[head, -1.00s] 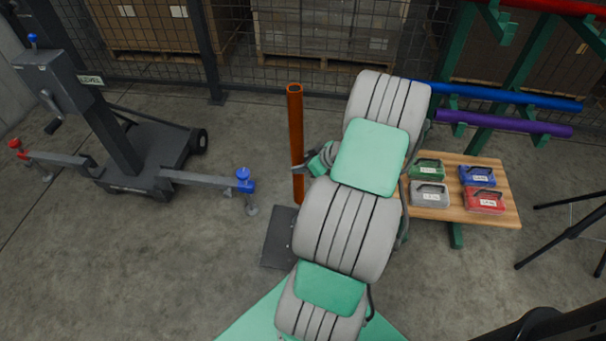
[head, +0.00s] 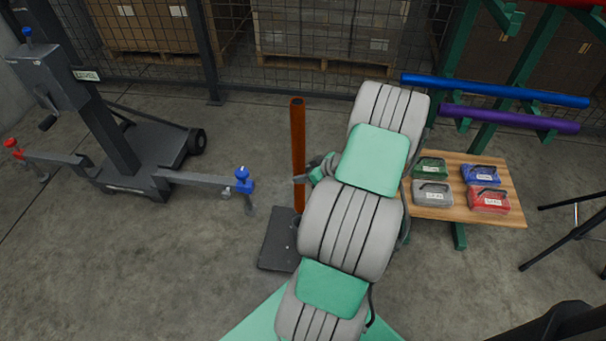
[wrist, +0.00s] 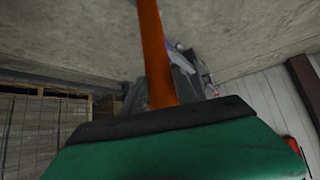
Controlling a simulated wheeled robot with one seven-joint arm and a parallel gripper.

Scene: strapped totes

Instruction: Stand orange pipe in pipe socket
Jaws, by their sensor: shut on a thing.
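The orange pipe (head: 298,150) stands close to upright in the head view, left of my arm. My gripper (head: 302,179) is shut on the pipe around the lower middle of its visible length. In the wrist view the pipe (wrist: 155,55) runs up from behind the dark edge of my gripper (wrist: 160,115). Below the pipe is a dark flat plate (head: 277,240) on the floor, partly covered by my arm. The pipe's lower end shows near the plate's far edge.
A dark wheeled stand (head: 125,150) with a red knob and a blue knob (head: 241,174) is at left. A wooden table (head: 460,212) with several coloured cases is at right. A rack holds a blue pipe (head: 490,90) and a purple pipe (head: 505,118). A tripod is far right.

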